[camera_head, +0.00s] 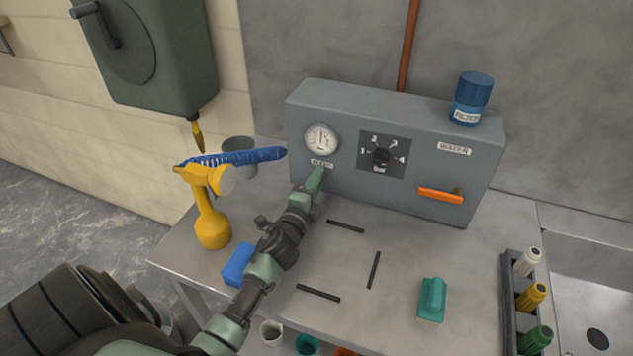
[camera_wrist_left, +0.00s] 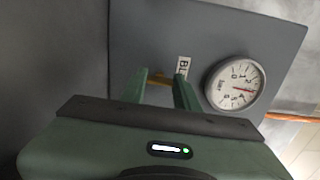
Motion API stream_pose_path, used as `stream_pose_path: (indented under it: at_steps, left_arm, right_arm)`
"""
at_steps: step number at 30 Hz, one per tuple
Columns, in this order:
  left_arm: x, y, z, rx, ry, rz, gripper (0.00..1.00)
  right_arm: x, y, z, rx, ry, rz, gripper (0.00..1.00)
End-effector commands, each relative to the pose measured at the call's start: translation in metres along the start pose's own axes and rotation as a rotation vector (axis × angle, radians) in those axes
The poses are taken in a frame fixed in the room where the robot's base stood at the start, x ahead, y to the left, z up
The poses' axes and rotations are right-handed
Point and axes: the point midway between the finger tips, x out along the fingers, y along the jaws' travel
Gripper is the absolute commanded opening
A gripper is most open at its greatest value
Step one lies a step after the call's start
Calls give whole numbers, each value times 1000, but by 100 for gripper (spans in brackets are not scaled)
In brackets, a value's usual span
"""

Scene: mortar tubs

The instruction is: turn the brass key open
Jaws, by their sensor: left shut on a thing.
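The brass key (camera_wrist_left: 161,79) shows in the left wrist view as a small yellow piece on the front of the grey box, below the "BL…" label (camera_wrist_left: 183,66). My left gripper's green fingers (camera_wrist_left: 162,90) stand on either side of it, shut on it. In the head view, my left gripper (camera_head: 317,179) reaches the box front below the round gauge (camera_head: 321,140) and hides the key. How far the key is turned is hard to tell. My right gripper is not in view.
The grey box (camera_head: 420,119) also carries a black dial (camera_head: 381,158) and an orange lever (camera_head: 441,195). A sink (camera_head: 600,275) is at right.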

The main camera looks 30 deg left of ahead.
Motion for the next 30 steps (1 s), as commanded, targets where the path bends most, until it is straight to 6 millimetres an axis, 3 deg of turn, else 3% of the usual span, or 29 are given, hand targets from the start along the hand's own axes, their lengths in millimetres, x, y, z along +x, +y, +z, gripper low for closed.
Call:
stream_pose_path:
  at_steps: [19,20,21,30]
  left_arm:
    - [0,2,1,-48,-2,4,0]
    - [0,2,0,-48,-2,4,39]
    - [0,2,0,-47,-2,4,50]
    - [0,1,0,-46,-1,2,53]
  right_arm:
    - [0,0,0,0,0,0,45]
    - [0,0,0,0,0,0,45]
    - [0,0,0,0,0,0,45]
    - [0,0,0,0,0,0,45]
